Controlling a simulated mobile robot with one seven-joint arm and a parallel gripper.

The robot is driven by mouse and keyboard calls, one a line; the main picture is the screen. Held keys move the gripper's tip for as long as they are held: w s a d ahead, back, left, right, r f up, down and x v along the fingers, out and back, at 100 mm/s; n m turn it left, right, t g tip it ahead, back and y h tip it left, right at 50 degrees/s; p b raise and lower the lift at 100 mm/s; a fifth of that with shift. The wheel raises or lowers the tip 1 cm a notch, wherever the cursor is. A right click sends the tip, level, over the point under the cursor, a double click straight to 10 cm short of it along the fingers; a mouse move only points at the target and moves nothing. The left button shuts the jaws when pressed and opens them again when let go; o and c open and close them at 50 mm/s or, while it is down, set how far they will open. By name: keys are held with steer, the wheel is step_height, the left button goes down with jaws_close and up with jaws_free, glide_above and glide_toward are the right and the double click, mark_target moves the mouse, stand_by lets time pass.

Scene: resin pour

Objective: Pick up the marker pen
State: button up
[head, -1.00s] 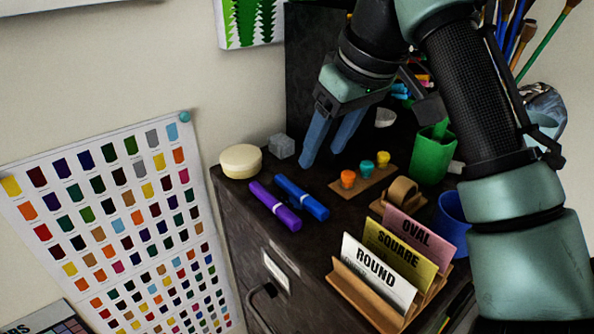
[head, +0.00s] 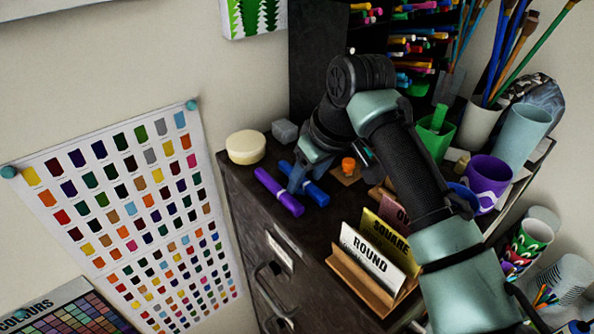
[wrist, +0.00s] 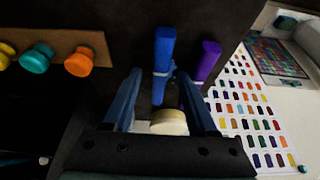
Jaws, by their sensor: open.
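A blue marker pen (head: 315,193) and a purple marker pen (head: 277,192) lie side by side on the dark cabinet top. My gripper (head: 299,182) is open and low over them in the head view, partly hiding the blue pen. In the wrist view, the blue pen (wrist: 164,50) lies between the two fingers of my gripper (wrist: 156,76). The purple pen (wrist: 205,62) lies just outside the right finger. I cannot tell whether a finger touches either pen.
A cream round box (head: 245,147) and a grey cube (head: 285,131) stand behind the pens. A board with small coloured knobs (wrist: 85,45) lies beside them. A card holder (head: 368,290) with ROUND and SQUARE cards stands in front. Cups stand at right.

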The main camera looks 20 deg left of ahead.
jaws_close()
stand_by(0.4)
